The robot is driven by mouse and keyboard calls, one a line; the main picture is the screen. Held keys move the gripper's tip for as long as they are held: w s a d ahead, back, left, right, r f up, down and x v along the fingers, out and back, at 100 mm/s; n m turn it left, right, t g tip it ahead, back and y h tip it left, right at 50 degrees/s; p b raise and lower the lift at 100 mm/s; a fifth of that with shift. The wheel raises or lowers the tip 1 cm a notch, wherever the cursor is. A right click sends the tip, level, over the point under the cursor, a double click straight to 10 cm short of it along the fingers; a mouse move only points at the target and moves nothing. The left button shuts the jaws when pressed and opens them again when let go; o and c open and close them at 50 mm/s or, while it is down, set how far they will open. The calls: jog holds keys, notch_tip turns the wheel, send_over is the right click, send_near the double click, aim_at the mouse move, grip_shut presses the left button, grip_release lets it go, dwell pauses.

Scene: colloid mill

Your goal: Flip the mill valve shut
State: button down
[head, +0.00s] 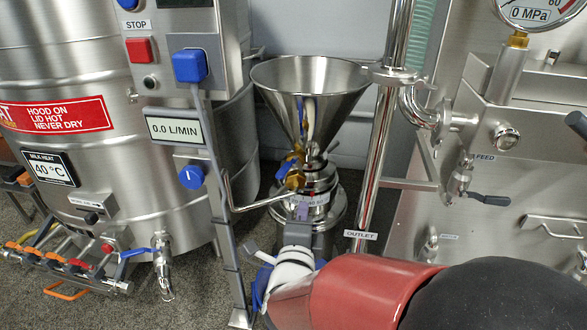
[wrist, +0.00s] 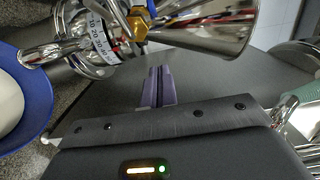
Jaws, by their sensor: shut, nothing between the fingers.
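The colloid mill (head: 318,185) stands in the middle of the head view under a steel funnel hopper (head: 310,85). The mill valve is a brass body (head: 295,180) with a blue handle (head: 287,165) below the hopper. In the wrist view the brass body (wrist: 137,25) and part of the blue handle (wrist: 151,8) show at the top edge; most of the handle is cut off there. My gripper (head: 303,212) is in front of the mill, below the valve. Its purple fingers (wrist: 157,88) are shut and empty, apart from the valve.
A bent steel pipe (head: 250,206) runs left from the mill. The outlet pipe (head: 372,170) rises at right. A blue-rimmed bowl (wrist: 25,95) is at left in the wrist view.

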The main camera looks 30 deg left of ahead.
aim_at(279, 178)
jog(key=shift+w, duration=0.15)
jog(key=w+a, duration=0.8)
jog(key=shift+p, duration=0.3)
dwell(0.4)
jog(key=a+b, duration=0.2)
jog(key=b, duration=0.1)
jog(key=shift+s+a, duration=0.35)
jog(key=shift+s, duration=0.05)
